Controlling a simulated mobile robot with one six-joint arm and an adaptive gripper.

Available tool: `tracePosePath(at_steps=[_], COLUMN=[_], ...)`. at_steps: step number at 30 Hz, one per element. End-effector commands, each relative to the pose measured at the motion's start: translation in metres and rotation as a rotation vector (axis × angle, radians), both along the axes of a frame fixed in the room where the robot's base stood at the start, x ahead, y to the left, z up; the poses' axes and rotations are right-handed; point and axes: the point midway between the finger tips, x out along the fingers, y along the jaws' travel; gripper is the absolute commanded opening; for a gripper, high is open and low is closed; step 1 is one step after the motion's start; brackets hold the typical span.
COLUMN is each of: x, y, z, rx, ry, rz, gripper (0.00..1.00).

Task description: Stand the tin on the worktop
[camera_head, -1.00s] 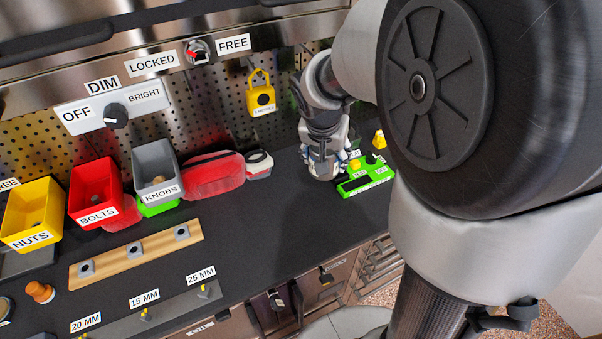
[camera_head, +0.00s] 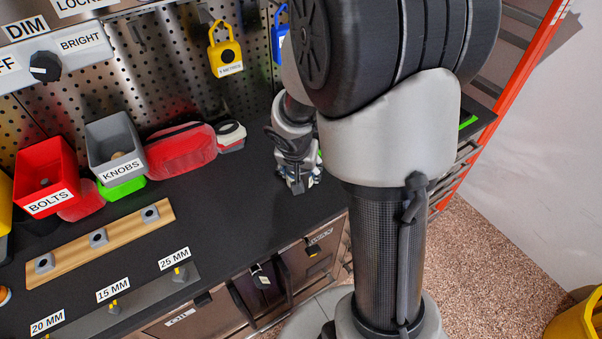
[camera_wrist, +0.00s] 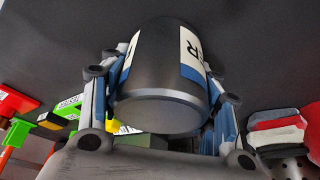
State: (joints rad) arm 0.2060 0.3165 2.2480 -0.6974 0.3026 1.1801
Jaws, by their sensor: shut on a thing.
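The tin (camera_wrist: 165,105) is a dark grey cylinder with a white and blue label that carries a large letter R. It fills the middle of the wrist view, with one round end towards the camera. My gripper (camera_wrist: 165,75) is shut on it, with a finger on each side. In the head view my gripper (camera_head: 299,183) is low over the right part of the dark worktop (camera_head: 225,205), close to its front edge. The tin is mostly hidden there by the gripper. I cannot tell whether the tin touches the worktop.
Grey (camera_head: 115,150) and red (camera_head: 48,175) bins stand further left. A wooden strip (camera_head: 100,240) lies in front. Yellow (camera_head: 225,58) and blue padlocks hang behind. Worktop left of the gripper is clear.

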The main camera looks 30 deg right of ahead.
Motion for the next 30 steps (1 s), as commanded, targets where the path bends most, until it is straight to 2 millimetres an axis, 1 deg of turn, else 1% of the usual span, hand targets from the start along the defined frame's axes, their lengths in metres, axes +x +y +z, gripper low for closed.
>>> tracePosePath(at_steps=[1,8,12,13,22,30], x=[0.0006,0.0009,0.0010,0.0006,0.0005,0.0005], y=[0.0000,-0.0002,-0.0002,-0.0001,-0.0001,-0.0001], z=[-0.0023,-0.0004,-0.0042,-0.0046,-0.0034,-0.0034], rx=[-0.001,0.000,0.000,0.000,0.000,0.000], ry=[-0.002,-0.004,-0.004,-0.002,-0.002,-0.002], rz=[0.000,0.000,0.000,-0.001,-0.001,-0.001], gripper=[0.22,0.22,0.22,0.57,0.77,0.77])
